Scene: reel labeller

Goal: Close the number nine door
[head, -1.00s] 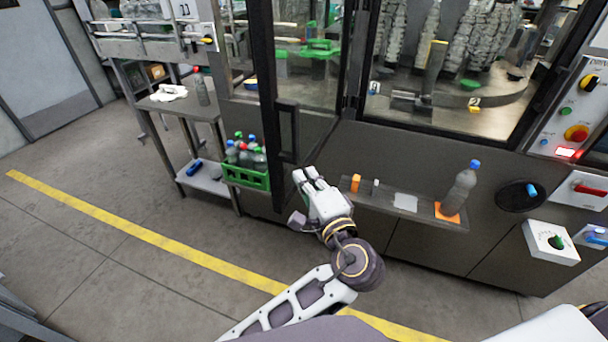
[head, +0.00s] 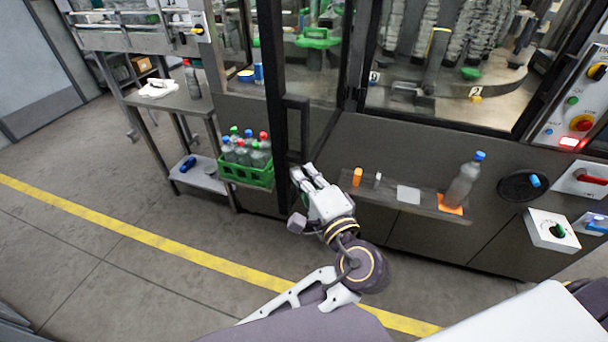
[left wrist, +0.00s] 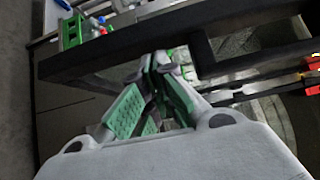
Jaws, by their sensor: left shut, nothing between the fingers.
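The door (head: 273,90) is a dark-framed glass panel on the machine front. It stands ajar, its free edge swung out toward me, with a black vertical handle (head: 302,128). My left gripper (head: 305,172) is shut and empty, just below the handle and close to the door frame's lower part. I cannot tell whether it touches the frame. In the left wrist view the shut fingers (left wrist: 160,62) lie against or very near the dark frame (left wrist: 200,45). No number nine is readable on this door. My right gripper is not seen.
A green crate of bottles (head: 247,170) stands behind the door edge, left of it. A shelf (head: 420,203) on the machine holds a grey bottle (head: 463,182) and small items. A side table (head: 180,100) is at left. The floor by the yellow line is clear.

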